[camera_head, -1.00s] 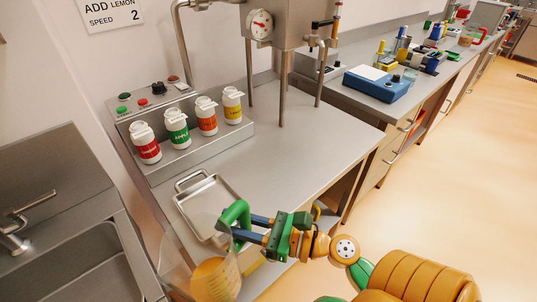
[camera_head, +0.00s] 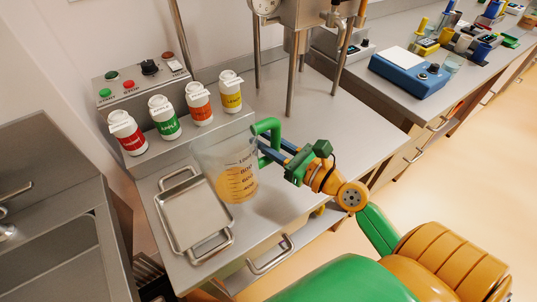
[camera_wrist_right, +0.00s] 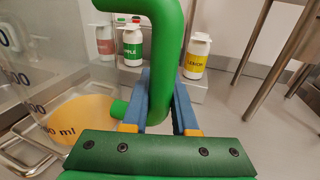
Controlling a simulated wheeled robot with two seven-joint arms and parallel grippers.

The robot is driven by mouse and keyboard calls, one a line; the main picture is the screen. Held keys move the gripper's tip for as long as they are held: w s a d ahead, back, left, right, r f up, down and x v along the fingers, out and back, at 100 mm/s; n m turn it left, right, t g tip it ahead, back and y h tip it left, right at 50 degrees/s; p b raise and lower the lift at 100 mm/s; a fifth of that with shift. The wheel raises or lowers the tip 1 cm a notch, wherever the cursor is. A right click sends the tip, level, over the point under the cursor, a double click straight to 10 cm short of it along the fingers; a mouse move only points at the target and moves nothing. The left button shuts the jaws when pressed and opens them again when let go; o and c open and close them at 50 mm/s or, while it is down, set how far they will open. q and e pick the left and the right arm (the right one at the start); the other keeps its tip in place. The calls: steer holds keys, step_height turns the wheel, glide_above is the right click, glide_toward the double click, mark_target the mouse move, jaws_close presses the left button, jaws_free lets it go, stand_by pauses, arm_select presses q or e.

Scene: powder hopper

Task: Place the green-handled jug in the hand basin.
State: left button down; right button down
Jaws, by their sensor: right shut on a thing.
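The green-handled jug (camera_head: 226,178) is clear with measuring marks and has orange contents low inside. In the head view it is slightly tilted, beside and partly over the metal tray's right edge. I cannot tell whether it touches the tray or counter. My right gripper (camera_head: 264,154) is shut on its green handle (camera_head: 270,130). In the wrist view the blue fingers (camera_wrist_right: 158,105) lie on both sides of the handle (camera_wrist_right: 168,40), with the jug (camera_wrist_right: 55,85) at left. The hand basin (camera_head: 108,240) is at the lower left, only partly in view. My left gripper is out of view.
A metal tray (camera_head: 190,214) with loop handles lies on the counter (camera_head: 330,130). Several labelled bottles (camera_head: 164,117) stand behind it near a button box (camera_head: 140,80). Hopper legs (camera_head: 291,85) rise behind the jug. A gap separates counter and basin unit.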

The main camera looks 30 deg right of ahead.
steer(key=w+d+f+b, duration=0.1)
steer(key=f+b, duration=0.1)
steer(key=w+d+f+b, duration=0.3)
steer(key=f+b, duration=0.1)
steer(key=f, duration=0.1)
steer(key=shift+w+d, duration=0.15)
steer(key=shift+w, duration=0.25)
step_height(320, 180, down, 3)
steer(key=shift+w+d+b, duration=0.1)
steer(key=shift+b, duration=0.7)
steer(key=shift+r, duration=0.1)
steer(key=c, duration=0.7)
jaws_free()
